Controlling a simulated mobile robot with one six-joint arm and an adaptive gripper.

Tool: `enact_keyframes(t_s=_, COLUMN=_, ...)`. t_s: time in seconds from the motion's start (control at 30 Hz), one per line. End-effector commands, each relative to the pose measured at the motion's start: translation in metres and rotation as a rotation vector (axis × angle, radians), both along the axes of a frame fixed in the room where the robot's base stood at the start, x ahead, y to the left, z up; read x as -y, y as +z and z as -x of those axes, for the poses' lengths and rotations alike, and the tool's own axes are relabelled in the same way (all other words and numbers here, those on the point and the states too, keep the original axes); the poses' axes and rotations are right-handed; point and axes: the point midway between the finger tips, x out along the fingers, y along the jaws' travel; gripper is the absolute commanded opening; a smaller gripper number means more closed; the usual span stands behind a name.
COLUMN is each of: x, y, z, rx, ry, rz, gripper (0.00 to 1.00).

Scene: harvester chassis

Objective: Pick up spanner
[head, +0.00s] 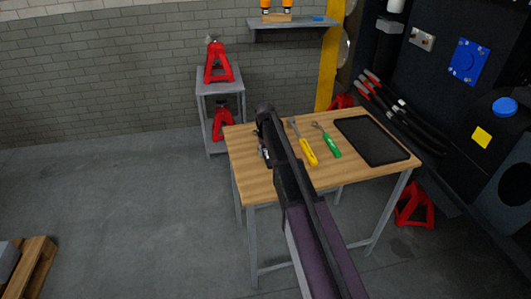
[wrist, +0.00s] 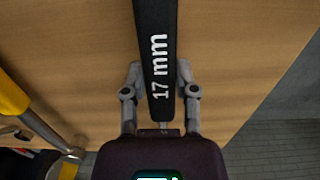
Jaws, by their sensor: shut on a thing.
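In the head view my gripper (head: 264,153) is over the left part of the table, and my arm hides most of the spanner.
The wooden table (head: 250,187) also holds a yellow-handled tool (head: 308,152), a green-handled tool (head: 331,145) and a black tray (head: 372,139). Behind stands a grey shelf stand (head: 229,88) with red jacks. The dark chassis (head: 450,80) is at right. Floor at left is mostly clear.

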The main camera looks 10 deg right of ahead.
Motion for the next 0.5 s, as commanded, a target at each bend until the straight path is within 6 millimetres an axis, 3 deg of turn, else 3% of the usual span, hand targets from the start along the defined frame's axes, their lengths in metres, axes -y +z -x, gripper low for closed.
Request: enact_keyframes(t_s=0.5, x=0.000, y=0.035, z=0.000, rx=0.000, ry=0.000, rz=0.000, gripper=0.00)
